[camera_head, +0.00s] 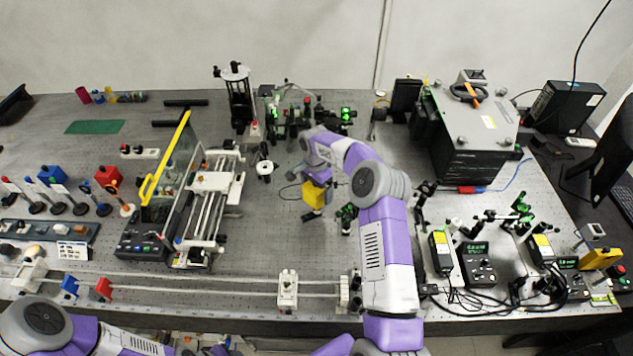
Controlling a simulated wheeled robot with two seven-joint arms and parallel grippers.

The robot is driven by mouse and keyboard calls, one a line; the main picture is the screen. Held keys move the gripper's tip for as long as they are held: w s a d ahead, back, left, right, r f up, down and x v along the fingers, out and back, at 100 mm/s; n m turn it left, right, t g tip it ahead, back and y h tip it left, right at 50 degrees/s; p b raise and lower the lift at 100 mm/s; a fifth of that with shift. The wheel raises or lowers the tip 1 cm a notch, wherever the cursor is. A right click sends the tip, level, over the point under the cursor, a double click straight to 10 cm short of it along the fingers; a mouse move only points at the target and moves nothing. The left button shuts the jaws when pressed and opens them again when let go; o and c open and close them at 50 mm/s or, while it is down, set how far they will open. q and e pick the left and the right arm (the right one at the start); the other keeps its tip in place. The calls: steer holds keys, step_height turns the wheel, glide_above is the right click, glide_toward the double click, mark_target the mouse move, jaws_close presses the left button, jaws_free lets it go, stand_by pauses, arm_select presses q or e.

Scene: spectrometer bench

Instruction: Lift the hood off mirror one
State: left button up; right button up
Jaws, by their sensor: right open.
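A yellow block-like cover (313,196), which looks like the hood, stands on the bench near the middle. Any mirror under it is hidden. My right gripper (317,180) is directly above the yellow cover, pointing down, with its jaws open. Its fingertips are small in the picture, and I cannot tell whether they touch the cover. My left arm shows only at the bottom left edge, and its gripper is out of view.
A small green-lit optic mount (347,214) stands just right of the cover. Black and green optics (307,112) stand behind. A rail with a white carriage (288,290) runs along the front. A large grey box (473,125) is at the back right. Bare bench lies left of the cover.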

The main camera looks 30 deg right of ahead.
steer(key=shift+f, duration=0.15)
steer(key=c, duration=1)
steer(key=shift+w+r+p, duration=0.1)
steer(key=shift+r+p, duration=0.75)
steer(key=shift+r, duration=1.2)
steer(key=shift+r, duration=0.15)
steer(key=shift+w+r+p, duration=0.1)
steer(key=shift+r+p, duration=0.85)
steer(key=shift+r, duration=0.85)
steer(key=shift+r, duration=0.35)
